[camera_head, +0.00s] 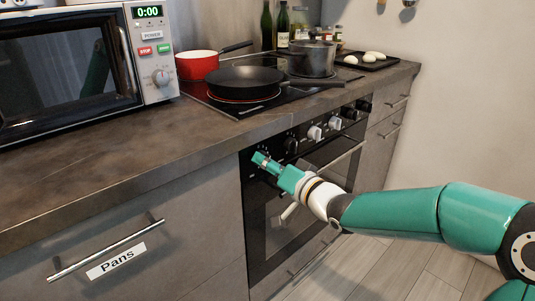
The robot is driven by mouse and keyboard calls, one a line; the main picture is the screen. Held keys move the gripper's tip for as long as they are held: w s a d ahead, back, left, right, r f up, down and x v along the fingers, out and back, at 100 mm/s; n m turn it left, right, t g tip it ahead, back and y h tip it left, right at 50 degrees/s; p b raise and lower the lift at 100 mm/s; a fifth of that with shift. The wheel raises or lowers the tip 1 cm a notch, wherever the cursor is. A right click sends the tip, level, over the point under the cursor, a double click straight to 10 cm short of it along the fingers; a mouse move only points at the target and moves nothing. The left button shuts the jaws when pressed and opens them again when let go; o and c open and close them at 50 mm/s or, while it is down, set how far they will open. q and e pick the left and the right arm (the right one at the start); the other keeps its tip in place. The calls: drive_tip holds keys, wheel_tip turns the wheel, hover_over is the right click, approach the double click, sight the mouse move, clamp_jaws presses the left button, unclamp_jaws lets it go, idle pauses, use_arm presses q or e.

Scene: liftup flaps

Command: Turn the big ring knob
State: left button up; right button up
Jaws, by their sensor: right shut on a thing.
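A row of knobs runs along the black front panel of the oven (256,235), with a black knob (291,145), a white knob (314,133) and another white knob (334,123) in view. My right gripper (264,162) reaches in from the right, in front of the left end of this panel. It is shut on a knob there, which its fingers mostly hide. The markings on the knobs are too small to read. My left gripper is out of view.
A black frying pan (245,82) sits on a red-lit ring of the hob. A red pot (198,66) and a dark lidded pot (312,58) stand behind. The oven handle (343,158) juts out near my right arm. A microwave (70,70) stands left.

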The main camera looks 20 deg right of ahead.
drive_tip(key=shift+d+m+g+y+p, duration=0.1)
drive_tip(key=shift+m+g+y+p, duration=0.1)
drive_tip(key=shift+m+p, duration=2.5)
drive_tip(key=shift+d+m+g+y+p, duration=0.1)
drive_tip(key=shift+m+g+y+p, duration=0.1)
drive_tip(key=shift+m+p, duration=2.5)
drive_tip(key=shift+m, duration=0.3)
drive_tip(key=o, duration=1.1)
drive_tip(key=shift+o, duration=0.2)
drive_tip(key=f+v, duration=0.1)
drive_tip(key=v, duration=1.1)
drive_tip(key=shift+r, duration=0.4)
